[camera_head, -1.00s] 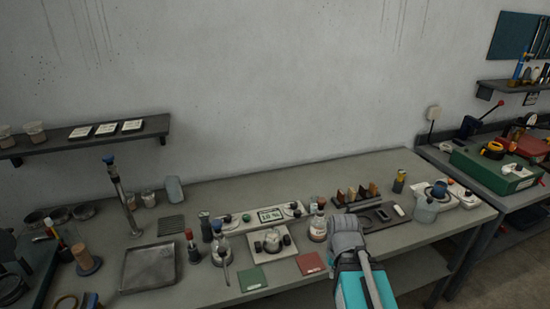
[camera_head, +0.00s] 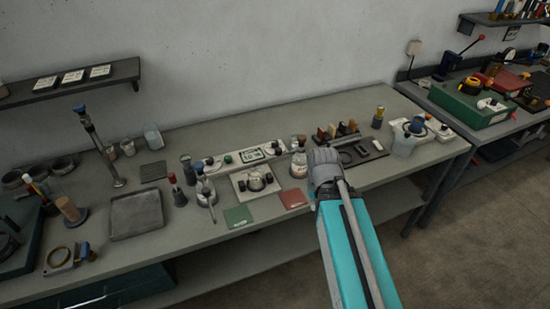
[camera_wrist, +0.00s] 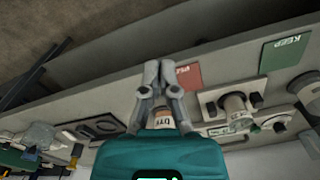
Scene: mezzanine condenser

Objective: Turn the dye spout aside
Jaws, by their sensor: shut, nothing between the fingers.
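My gripper (camera_wrist: 161,68) is shut and empty, its fingertips together in the wrist view, above the bench's front part. In the head view its fingers are hidden behind my wrist, near the bottle. A small bottle (camera_head: 299,162) with a pale label and reddish cap stands just left of my wrist. A labelled bottle (camera_wrist: 164,121) shows between my finger links in the wrist view, partly covered; its lettering is hard to read. I cannot make out for certain which part is the dye spout. A glass flask (camera_head: 204,191) with a dark top stands further left on the bench.
Red card (camera_head: 293,198) and green card (camera_head: 238,216) lie at the bench's front edge. A pale unit with knobs (camera_head: 256,184) stands behind them. A grey tray (camera_head: 136,212) and a tall blue-topped post (camera_head: 97,142) are left.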

